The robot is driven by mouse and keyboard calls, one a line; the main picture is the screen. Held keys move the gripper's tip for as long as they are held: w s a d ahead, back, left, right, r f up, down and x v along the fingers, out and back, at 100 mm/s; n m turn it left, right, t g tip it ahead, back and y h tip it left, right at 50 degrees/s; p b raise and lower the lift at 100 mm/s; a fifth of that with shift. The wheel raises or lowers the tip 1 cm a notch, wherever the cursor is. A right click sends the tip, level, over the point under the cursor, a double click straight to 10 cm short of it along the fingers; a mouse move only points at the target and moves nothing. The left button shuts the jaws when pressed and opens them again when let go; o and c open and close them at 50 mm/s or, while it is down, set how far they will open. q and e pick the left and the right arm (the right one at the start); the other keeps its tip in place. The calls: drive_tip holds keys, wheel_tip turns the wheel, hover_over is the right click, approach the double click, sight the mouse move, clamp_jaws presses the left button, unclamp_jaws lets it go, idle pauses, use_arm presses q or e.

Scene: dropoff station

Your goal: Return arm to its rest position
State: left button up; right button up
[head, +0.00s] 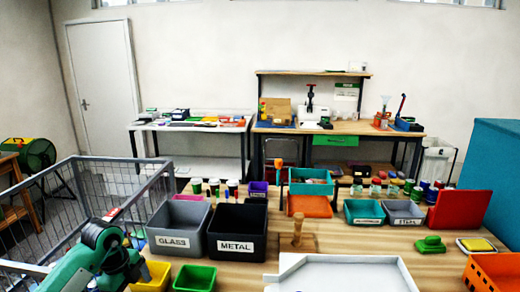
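Part of my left arm (75,265), green with dark joints, shows at the lower left beside the wire cage. I cannot make out its gripper fingers. My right arm and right gripper do not show in the head view.
A wooden table (435,262) fills the front. On it stand a grey GLASS bin (172,242), a black METAL bin (236,246), a white tray (340,275), a red panel (459,210) and an orange crate (490,272). A wire cage (150,185) stands at left.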

use_arm(q)
drive_tip(key=s+d+r+m+t+h, duration=0.1)
drive_tip(key=s+d+m+t+h, duration=0.2)
drive_tip(key=d+h, duration=1.1)
drive_tip(key=s+d+r+n+t+h, duration=0.1)
drive_tip(key=d+r+n+t+h, duration=0.15)
drive_tip(key=d+r+t, duration=0.7)
drive_tip(key=a+n+t+y, duration=0.8)
drive_tip(key=a+n+y, duration=0.2)
drive_tip(key=n+y, duration=0.25)
drive_tip(key=s+a+f+n+g+y, duration=0.5)
drive_tip(key=s+a+f+n+y, duration=0.15)
drive_tip(key=f, duration=0.35)
drive_tip(key=s+d+f+g+h, duration=0.1)
drive_tip(key=s+f+g, duration=0.55)
drive_tip(key=s, duration=0.35)
drive_tip(key=s+d+f+g, duration=0.2)
drive_tip(key=s+f+g, duration=0.45)
drive_tip(key=s, duration=0.45)
wheel_tip(320, 180, down, 31)
drive_tip(key=s+a+f+g, duration=0.2)
drive_tip(key=s+a+f, duration=0.1)
drive_tip(key=s+f, duration=1.6)
drive_tip(key=shift+s+a+f+m, duration=0.25)
drive_tip(key=shift+f+m, duration=0.1)
drive_tip(key=shift+f, duration=0.4)
